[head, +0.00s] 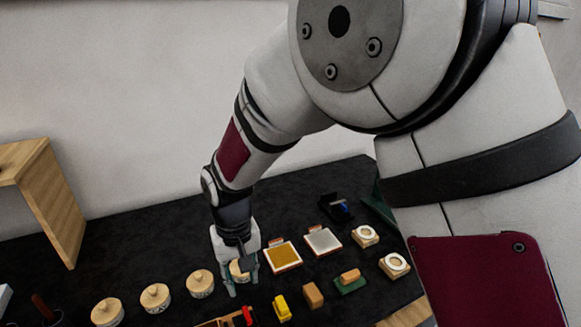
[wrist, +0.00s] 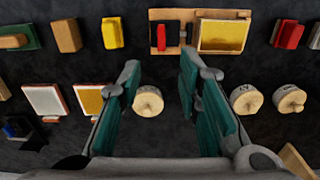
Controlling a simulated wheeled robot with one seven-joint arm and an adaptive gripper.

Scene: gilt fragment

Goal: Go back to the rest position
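My gripper (head: 242,287) is low over the dark table (head: 150,235), fingers pointing down. In the wrist view my gripper (wrist: 160,66) has its two teal-padded fingers wide apart. A round wooden lidded pot (wrist: 148,101) shows between the fingers, with a gap on the right side and close to the left finger. In the head view this pot (head: 238,270) is partly hidden by the fingers. No object is seen held. The arm reaches forward and down from the upper right.
Several more lidded pots (head: 200,283) stand in a row to the left. A gold-faced tile (head: 283,254) and a white-faced tile (head: 322,240) lie to the right. A yellow block (head: 281,308) and a brown block (head: 313,295) are nearer. A wooden stand (head: 55,195) is at far left.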

